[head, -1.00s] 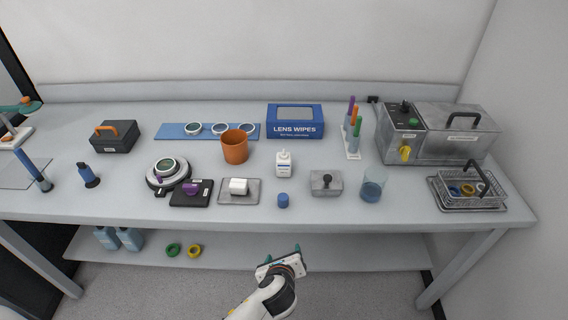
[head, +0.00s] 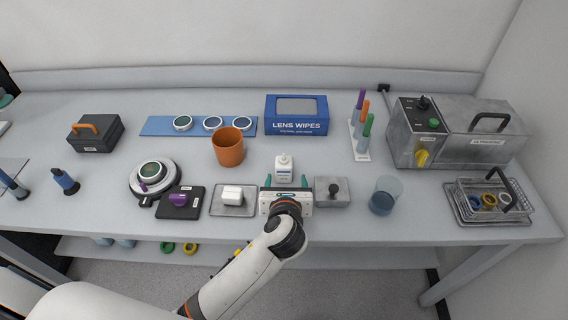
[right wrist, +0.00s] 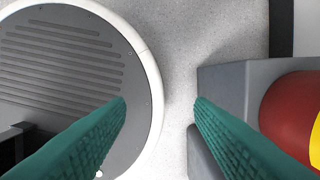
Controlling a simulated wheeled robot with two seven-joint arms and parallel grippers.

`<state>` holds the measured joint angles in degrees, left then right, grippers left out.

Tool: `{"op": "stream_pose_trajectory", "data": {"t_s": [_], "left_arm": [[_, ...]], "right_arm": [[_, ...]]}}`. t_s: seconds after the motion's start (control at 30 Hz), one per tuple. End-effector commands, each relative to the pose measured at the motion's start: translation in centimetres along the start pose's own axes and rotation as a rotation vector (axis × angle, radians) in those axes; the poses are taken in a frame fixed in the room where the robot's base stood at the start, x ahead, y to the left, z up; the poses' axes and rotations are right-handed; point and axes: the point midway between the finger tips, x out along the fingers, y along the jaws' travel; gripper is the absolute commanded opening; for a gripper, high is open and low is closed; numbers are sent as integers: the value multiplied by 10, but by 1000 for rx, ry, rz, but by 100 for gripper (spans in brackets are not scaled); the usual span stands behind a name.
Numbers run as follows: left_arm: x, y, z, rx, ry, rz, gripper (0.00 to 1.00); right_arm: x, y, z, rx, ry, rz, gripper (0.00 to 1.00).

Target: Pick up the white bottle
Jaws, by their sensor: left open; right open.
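The white bottle (head: 284,170) stands upright on the bench near its middle, with a white nozzle on top and a printed label on its front. My left gripper (head: 287,184) is open just in front of the bottle, its green fingers pointing toward it. The gripper body hides the bottle's foot, and I cannot tell whether the fingers touch it. My right gripper (right wrist: 160,105) is open and empty in the right wrist view, above the floor, with green fingers apart. It is outside the head view.
An orange cup (head: 228,148) stands behind left of the bottle. A blue lens wipes box (head: 296,127) is behind it. A grey metal block (head: 335,197) is close on the right, and a tray with a white block (head: 232,211) is on the left. A glass beaker (head: 384,196) stands further right.

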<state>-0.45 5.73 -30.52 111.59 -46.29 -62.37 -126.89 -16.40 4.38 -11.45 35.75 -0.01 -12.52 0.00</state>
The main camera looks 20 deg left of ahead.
Motion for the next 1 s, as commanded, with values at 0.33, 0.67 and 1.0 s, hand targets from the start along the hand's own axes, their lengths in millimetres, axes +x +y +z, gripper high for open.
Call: {"op": "stream_pose_trajectory", "data": {"t_s": [0.33, 0.67, 1.0], "left_arm": [[42, 0, -1, -2, -1, 0, 67], [85, -8, -5, -1, -2, 1, 67], [92, -8, -4, -2, -2, 2, 66]], "right_arm": [[-4, 2, -25, -1, 37, 2, 48], [-8, -2, -9, -2, 14, -2, 48], [-8, -2, -10, -2, 15, -2, 48]]}}
